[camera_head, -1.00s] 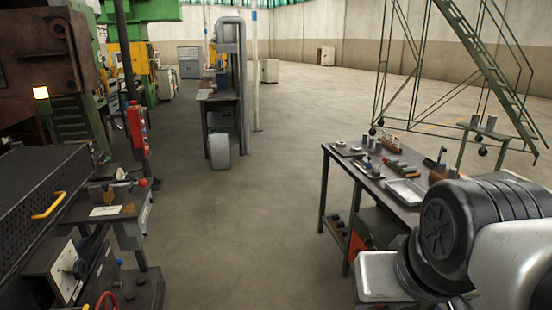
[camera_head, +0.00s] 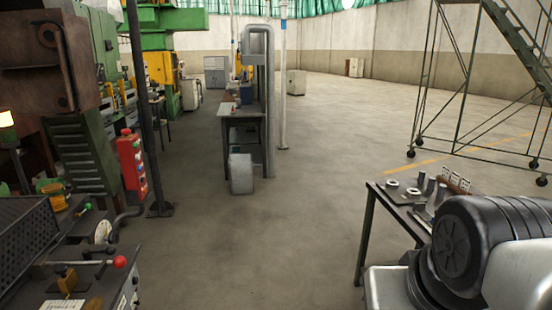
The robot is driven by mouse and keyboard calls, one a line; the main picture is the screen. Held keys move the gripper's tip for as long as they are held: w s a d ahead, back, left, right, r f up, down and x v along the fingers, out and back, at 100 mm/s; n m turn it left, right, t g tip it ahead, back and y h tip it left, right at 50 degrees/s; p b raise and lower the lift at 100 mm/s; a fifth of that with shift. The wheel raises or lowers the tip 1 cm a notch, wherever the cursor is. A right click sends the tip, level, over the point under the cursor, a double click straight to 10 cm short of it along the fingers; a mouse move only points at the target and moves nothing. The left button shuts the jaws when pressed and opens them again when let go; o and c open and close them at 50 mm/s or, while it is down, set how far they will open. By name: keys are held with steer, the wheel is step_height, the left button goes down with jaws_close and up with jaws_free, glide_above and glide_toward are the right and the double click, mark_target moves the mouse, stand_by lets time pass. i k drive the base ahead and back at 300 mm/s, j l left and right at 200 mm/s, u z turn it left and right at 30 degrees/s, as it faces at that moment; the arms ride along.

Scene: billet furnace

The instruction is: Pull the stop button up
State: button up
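A red control box (camera_head: 132,166) with several coloured buttons is fixed beside a dark post at the left. A red mushroom-shaped button (camera_head: 126,132) sits on its top end; whether this is the stop button I cannot tell. The buttons on the front face are too small to read. My gripper is not in view. Only a bulky part of my own arm shows at the lower right, well away from the red box.
A machine bench with a red-knobbed lever (camera_head: 119,262) stands at the lower left, in front of the red box. A workbench with metal parts (camera_head: 372,195) is at the right. A narrow machine table (camera_head: 228,112) stands farther back. The floor between is clear.

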mark_target(125, 132)
steer(key=i+j, duration=0.25)
steer(key=i, duration=0.15)
steer(key=i+j, duration=0.25)
steer(key=i, duration=0.15)
steer(key=i+j+u, duration=0.1)
steer(key=i+j, duration=0.15)
steer(key=i, duration=0.15)
steer(key=i+j, duration=0.5)
steer(key=j, duration=0.25)
steer(key=u, duration=0.05)
